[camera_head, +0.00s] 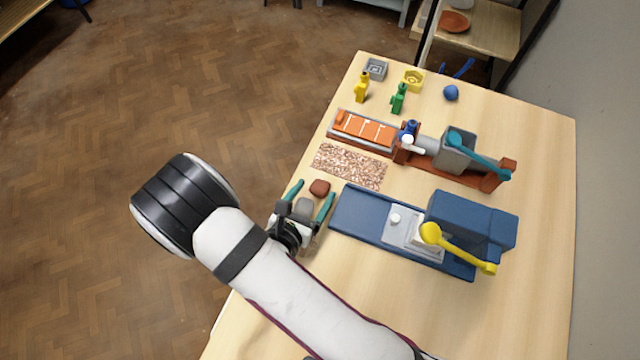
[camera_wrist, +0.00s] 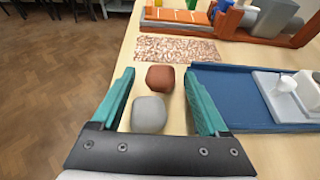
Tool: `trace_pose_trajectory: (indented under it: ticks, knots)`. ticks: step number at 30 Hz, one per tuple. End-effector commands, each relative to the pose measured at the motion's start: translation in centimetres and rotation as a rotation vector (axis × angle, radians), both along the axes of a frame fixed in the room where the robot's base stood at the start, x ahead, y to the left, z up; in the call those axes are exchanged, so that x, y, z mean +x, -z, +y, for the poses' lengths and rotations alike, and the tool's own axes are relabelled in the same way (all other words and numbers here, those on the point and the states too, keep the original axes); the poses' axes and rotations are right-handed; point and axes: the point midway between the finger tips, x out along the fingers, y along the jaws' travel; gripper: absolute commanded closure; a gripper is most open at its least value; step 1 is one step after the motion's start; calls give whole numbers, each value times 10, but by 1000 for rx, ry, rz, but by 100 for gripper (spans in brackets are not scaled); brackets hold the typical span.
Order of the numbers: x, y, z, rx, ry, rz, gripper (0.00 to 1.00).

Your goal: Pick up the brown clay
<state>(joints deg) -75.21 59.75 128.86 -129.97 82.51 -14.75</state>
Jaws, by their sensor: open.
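The brown clay (camera_head: 320,188) is a small rounded lump on the table, left of the blue machine. In the wrist view the brown clay (camera_wrist: 160,78) lies at the far end of the space between my fingers. A grey lump (camera_wrist: 149,114) sits nearer, also between the fingers, and appears close to or touching the brown clay; the grey lump (camera_head: 304,207) shows in the head view too. My gripper (camera_head: 310,192) is open with teal fingers, one on each side; it also shows in the wrist view (camera_wrist: 163,85). Nothing is gripped.
The blue machine (camera_head: 360,212) with a yellow lever stands close to the right finger. A speckled mat (camera_head: 350,166) lies beyond the clay, with an orange-and-grey machine (camera_head: 365,130) behind it. Small yellow and green figures stand farther back. The table's left edge is near my gripper.

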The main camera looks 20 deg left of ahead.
Motion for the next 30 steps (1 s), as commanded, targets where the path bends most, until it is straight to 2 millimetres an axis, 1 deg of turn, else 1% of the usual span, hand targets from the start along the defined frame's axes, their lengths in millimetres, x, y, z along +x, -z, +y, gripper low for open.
trace_pose_trajectory:
  ticks: [1, 3, 6, 12, 13, 25, 26, 30]
  knots:
    - [10, 6, -2, 0, 6, 0, 22]
    - [22, 11, -2, 0, 7, 0, 22]
    - [33, 15, -2, 0, 4, 0, 22]
    - [34, 16, -1, 1, 1, 0, 22]
    - [34, 16, -1, 1, 1, 0, 24]
    - [34, 16, -1, 0, 2, 0, 96]
    - [34, 16, -1, 0, 2, 0, 100]
    - [34, 16, -1, 1, 3, 0, 100]
